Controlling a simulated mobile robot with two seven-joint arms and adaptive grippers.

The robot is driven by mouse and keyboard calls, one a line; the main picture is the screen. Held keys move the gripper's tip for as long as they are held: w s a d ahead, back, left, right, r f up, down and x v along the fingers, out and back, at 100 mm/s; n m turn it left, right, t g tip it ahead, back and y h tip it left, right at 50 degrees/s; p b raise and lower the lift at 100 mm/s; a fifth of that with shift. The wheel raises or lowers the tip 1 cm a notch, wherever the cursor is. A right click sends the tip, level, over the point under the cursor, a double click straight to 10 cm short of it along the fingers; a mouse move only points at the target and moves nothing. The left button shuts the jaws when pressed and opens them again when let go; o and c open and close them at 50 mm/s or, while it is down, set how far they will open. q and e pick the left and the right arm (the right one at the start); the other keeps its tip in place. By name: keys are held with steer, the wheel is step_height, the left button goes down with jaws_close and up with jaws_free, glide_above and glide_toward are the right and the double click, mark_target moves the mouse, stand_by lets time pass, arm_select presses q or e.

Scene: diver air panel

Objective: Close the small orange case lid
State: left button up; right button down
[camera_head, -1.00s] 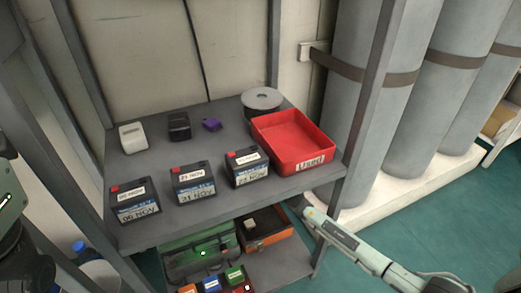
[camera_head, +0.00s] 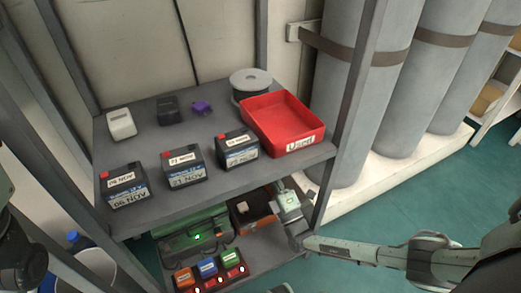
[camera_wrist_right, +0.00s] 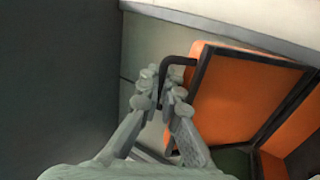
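The small orange case (camera_head: 264,225) sits on the lower shelf, with a small pale item (camera_head: 242,208) in or at it. Its upper part is hidden under the upper shelf. In the right wrist view its orange lid (camera_wrist_right: 222,100) stands open, at an angle to the rest of the case, with a dark handle (camera_wrist_right: 179,60) on its edge. My right gripper (camera_wrist_right: 160,82) is at this handle, one finger on each side of the bar; whether they press on it I cannot tell. In the head view the right gripper (camera_head: 288,204) is at the case's right side.
A green case (camera_head: 190,243) stands left of the orange one, with several coloured blocks (camera_head: 208,267) in front. The upper shelf (camera_head: 190,140) holds labelled batteries and a red tray (camera_head: 285,125). A shelf post (camera_head: 340,125) is close to my right arm.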

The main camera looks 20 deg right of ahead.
steer(key=shift+f+v, duration=0.25)
steer(key=shift+v, duration=1.15)
steer(key=shift+w, duration=0.15)
steer(key=c, duration=2)
jaws_free()
steer(key=shift+r, duration=0.1)
